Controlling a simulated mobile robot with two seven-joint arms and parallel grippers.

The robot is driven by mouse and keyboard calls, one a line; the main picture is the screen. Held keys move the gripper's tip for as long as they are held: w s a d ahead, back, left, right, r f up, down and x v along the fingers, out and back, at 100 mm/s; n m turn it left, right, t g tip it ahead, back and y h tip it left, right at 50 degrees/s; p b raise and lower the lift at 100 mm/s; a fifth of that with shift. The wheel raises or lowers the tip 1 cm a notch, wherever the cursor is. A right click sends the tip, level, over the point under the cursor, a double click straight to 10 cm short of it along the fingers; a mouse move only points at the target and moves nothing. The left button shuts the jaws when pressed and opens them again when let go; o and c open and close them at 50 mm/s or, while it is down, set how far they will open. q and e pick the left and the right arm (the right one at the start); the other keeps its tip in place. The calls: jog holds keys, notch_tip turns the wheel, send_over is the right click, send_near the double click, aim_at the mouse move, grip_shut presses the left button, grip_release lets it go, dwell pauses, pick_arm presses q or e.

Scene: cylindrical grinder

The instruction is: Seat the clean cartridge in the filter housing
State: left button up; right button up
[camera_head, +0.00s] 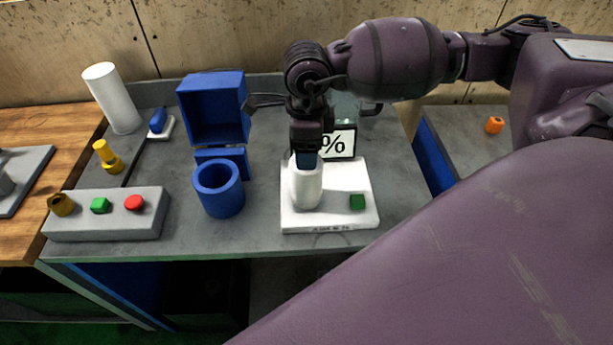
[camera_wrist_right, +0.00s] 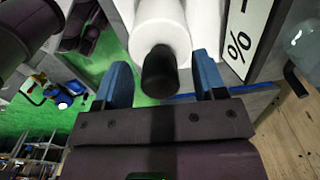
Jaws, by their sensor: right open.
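A white cylinder (camera_head: 307,186) stands upright on a white base with a % sign behind it. In the right wrist view the white cylinder (camera_wrist_right: 158,24) has a black knob (camera_wrist_right: 159,72) on its end. My right gripper (camera_head: 307,158) is open above it, pointing down; in the wrist view its blue fingers (camera_wrist_right: 163,82) lie either side of the knob, with gaps. Another white cylinder (camera_head: 112,98) stands plain at the back left. I cannot tell which is the clean cartridge. An open blue cup (camera_head: 219,188), which looks like the filter housing, stands left of the white base. My left gripper is not in view.
The white base (camera_head: 338,213) has a green button (camera_head: 357,202). A blue open box (camera_head: 213,108) stands behind the cup. A grey button panel (camera_head: 107,226) lies at the front left. A yellow part (camera_head: 107,157) and a blue-white item (camera_head: 159,123) stand left.

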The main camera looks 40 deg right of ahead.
grip_shut()
dwell(0.3)
